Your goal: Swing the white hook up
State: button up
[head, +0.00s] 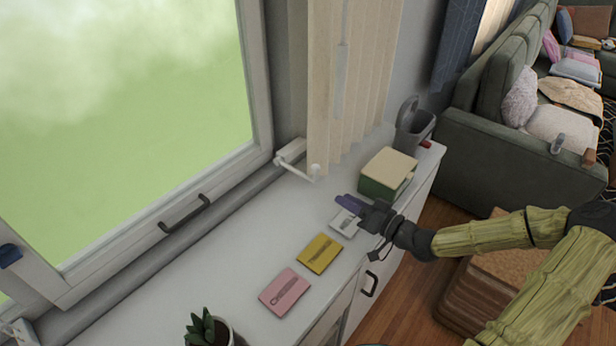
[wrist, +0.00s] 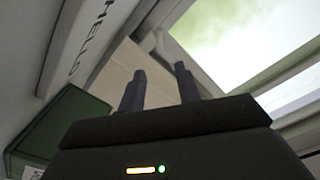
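The white hook (head: 298,172) is a thin white rod on a small white block at the window frame's lower right corner. It sticks out over the white sill top, with a rounded end near the beige blind.
A green and cream box (head: 387,173) stands just behind my gripper, with a grey container (head: 413,125) beyond it. A white card (head: 344,223), a yellow card (head: 320,254) and a pink card (head: 284,291) lie on the sill top (head: 225,265). A potted plant (head: 205,328) is at the front.

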aim_at(308, 176)
jog(key=p+x, duration=0.2)
jog(key=x, duration=1.1)
jog(key=shift+w+a, duration=0.15)
jog(key=shift+w, duration=0.15)
jog(key=shift+c, duration=0.3)
grip_shut()
